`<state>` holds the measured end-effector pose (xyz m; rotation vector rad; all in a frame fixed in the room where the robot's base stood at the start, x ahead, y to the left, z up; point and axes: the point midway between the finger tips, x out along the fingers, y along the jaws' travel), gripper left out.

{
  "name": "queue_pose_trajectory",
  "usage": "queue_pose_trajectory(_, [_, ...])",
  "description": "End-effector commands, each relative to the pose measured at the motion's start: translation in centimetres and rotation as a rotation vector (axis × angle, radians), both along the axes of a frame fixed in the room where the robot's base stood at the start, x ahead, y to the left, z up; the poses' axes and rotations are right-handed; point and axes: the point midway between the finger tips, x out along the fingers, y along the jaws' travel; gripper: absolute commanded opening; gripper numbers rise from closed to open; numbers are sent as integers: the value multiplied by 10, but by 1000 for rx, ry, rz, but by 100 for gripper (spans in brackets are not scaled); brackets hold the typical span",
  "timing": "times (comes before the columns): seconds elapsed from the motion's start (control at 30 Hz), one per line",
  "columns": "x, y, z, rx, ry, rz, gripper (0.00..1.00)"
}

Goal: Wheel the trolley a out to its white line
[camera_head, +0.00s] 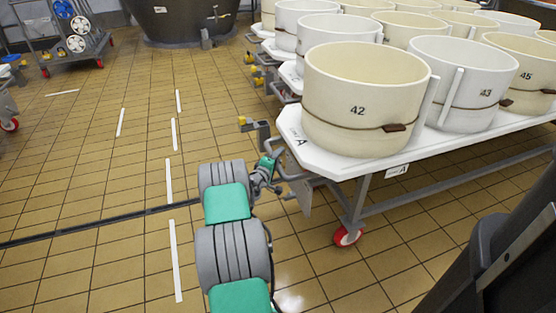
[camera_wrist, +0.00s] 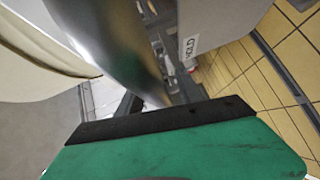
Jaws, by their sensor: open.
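Trolley a (camera_head: 305,150) has a white top with an "A" label and a grey frame on red-rimmed wheels. It stands right of my arm, loaded with tubs. My gripper (camera_head: 277,182) is at its left end, close beside the grey handle bars there. The jaws are open; whether a bar lies between them cannot be told. In the wrist view, a shiny metal bar (camera_wrist: 125,50) crosses close in front of the green and black gripper part. White line pieces (camera_head: 176,262) lie on the floor left of my arm; none near the trolley shows a readable letter.
Cream tub 42 (camera_head: 362,105) and white tub 43 (camera_head: 462,85) stand on the trolley. More loaded trolleys stand close behind it. A dark drain (camera_head: 90,224) crosses the tiles. The floor to the left is clear up to a rack (camera_head: 70,40) and a large vat (camera_head: 180,22).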

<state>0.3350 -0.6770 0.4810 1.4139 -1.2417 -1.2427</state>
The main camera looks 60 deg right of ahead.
Motion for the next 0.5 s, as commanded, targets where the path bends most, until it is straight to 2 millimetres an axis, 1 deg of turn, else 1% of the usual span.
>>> queue_pose_trajectory(0.1, [0, 0, 0, 0, 0, 0, 42])
queue_pose_trajectory(0.5, [0, 0, 0, 1, -1, 0, 10])
